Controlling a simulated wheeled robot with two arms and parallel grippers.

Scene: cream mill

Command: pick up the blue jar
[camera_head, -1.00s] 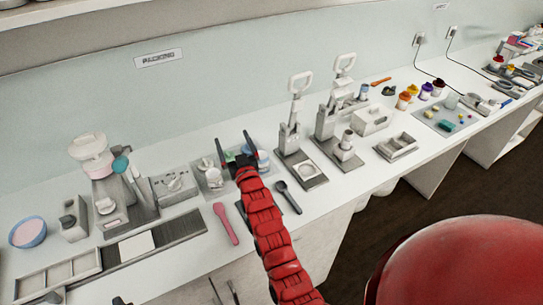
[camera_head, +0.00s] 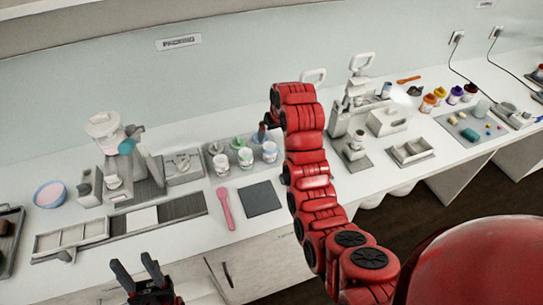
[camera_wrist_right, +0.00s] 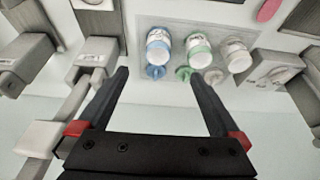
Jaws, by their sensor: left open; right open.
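The blue jar (camera_head: 269,152) stands upright in a grey tray (camera_head: 236,176), right of a green jar (camera_head: 245,158) and a whitish jar (camera_head: 222,164). My right gripper (camera_head: 265,128) is above and behind the blue jar, largely hidden by its own arm. A round blue piece (camera_wrist_right: 155,72) shows between the tips. My left gripper (camera_head: 134,266) is open and empty at the counter's front edge.
A pink spatula (camera_head: 226,208) and a dark square mat (camera_head: 263,199) lie before the tray. A grey machine (camera_head: 183,167) stands left of it. Press-like devices (camera_head: 352,115) stand to the right. My right arm hides part of the counter.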

